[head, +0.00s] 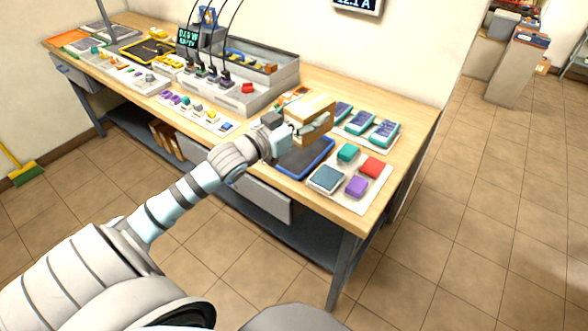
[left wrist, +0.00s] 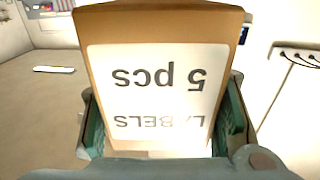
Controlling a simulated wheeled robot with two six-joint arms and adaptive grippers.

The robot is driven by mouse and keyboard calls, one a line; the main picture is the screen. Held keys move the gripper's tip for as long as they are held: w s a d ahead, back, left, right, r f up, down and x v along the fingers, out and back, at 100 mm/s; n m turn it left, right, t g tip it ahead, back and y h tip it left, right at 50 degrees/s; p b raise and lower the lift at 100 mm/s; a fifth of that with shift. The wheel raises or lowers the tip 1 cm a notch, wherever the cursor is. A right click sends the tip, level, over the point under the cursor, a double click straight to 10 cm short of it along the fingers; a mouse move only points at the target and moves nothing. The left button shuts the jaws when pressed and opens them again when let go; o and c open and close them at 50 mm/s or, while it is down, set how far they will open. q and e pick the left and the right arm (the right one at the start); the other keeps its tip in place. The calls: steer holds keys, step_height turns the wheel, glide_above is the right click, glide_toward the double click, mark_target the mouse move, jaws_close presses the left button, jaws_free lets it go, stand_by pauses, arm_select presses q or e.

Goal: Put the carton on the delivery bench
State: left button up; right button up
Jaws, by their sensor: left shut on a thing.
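The carton (head: 310,107) is a small brown box held above the right part of a long wooden workbench (head: 413,112). In the left wrist view the carton (left wrist: 160,18) fills the middle, with a white label reading "LABELS 5 pcs" upside down. My left gripper (head: 303,130) is shut on it; its green finger pads (left wrist: 232,120) press the two sides. I cannot tell whether the carton touches anything below. My right gripper is not in view. No bench is marked as the delivery bench, so I cannot tell which one it is.
Under the carton lies a blue-rimmed tray (head: 318,165). Beside it are a white mat (head: 378,188) with colored blocks and several teal devices (head: 384,132). A grey charger box (head: 285,83) stands behind. Tiled floor is open at right, toward a grey stand (head: 513,70).

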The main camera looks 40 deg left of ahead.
arm_select(q)
steer(key=w+a+r+n+y, duration=0.2)
steer(key=w+a+y, duration=0.15)
steer(key=a, duration=0.35)
steer(key=shift+h, duration=0.25)
step_height(320, 180, down, 19)
steer(key=b, duration=1.1)
steer(key=shift+f, duration=0.1)
steer(key=shift+r+p, duration=0.2)
steer(key=shift+p, duration=0.1)
steer(key=shift+f+b, duration=0.45)
steer(key=shift+b, duration=0.05)
steer(key=o, duration=1)
steer(key=shift+f, duration=0.15)
steer(key=o, duration=0.5)
